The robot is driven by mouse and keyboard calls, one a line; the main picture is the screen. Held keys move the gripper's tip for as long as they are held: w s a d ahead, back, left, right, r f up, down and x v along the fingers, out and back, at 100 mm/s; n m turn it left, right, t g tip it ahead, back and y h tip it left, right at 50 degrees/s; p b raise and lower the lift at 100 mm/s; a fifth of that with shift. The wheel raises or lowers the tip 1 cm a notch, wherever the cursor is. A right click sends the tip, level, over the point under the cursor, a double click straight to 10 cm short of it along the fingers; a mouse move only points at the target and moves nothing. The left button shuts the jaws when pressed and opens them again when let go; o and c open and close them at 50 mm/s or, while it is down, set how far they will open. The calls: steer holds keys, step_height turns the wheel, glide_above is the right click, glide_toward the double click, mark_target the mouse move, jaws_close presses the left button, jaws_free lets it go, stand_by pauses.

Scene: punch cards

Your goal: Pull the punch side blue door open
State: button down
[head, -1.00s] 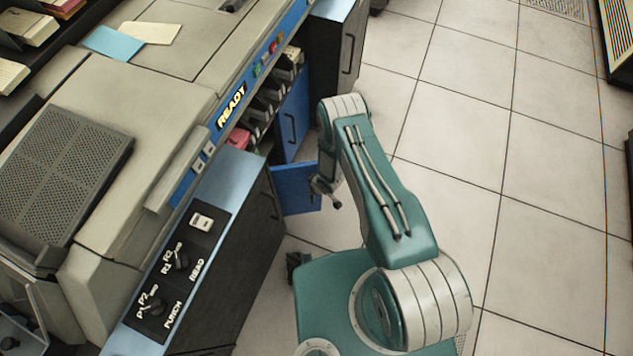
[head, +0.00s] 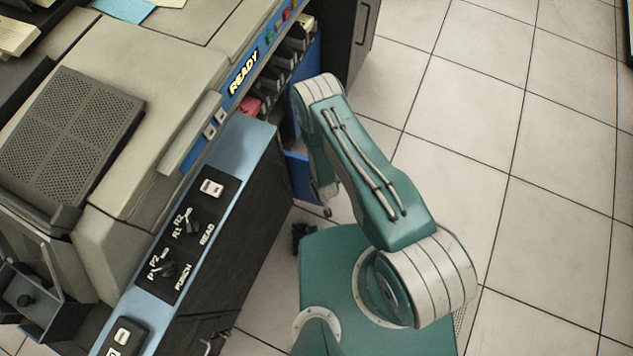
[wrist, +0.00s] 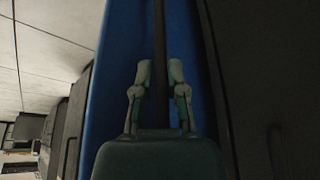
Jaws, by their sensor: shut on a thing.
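A low blue door (head: 297,172) stands out from the cabinet front at an angle, below the red item. My arm partly covers it in the head view. It also fills the middle of the wrist view (wrist: 105,80) behind my gripper. A dark upright handle bar (wrist: 160,35) runs between my fingers. My gripper (wrist: 160,73) is shut on this handle, with one finger on each side of it. In the head view my gripper (head: 325,208) is small and hangs beside the door's right edge; its fingers are unclear there.
A dark cabinet with READ and PUNCH switches (head: 190,235) stands left of my body. A dark cabinet (head: 358,45) stands beyond. Tiled floor (head: 560,150) is open on the right.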

stand_by(0.3)
steer(key=c, duration=0.7)
jaws_free()
steer(key=shift+r, duration=0.1)
steer(key=v, duration=1.1)
steer(key=shift+s+r, duration=0.25)
steer(key=shift+r, duration=0.05)
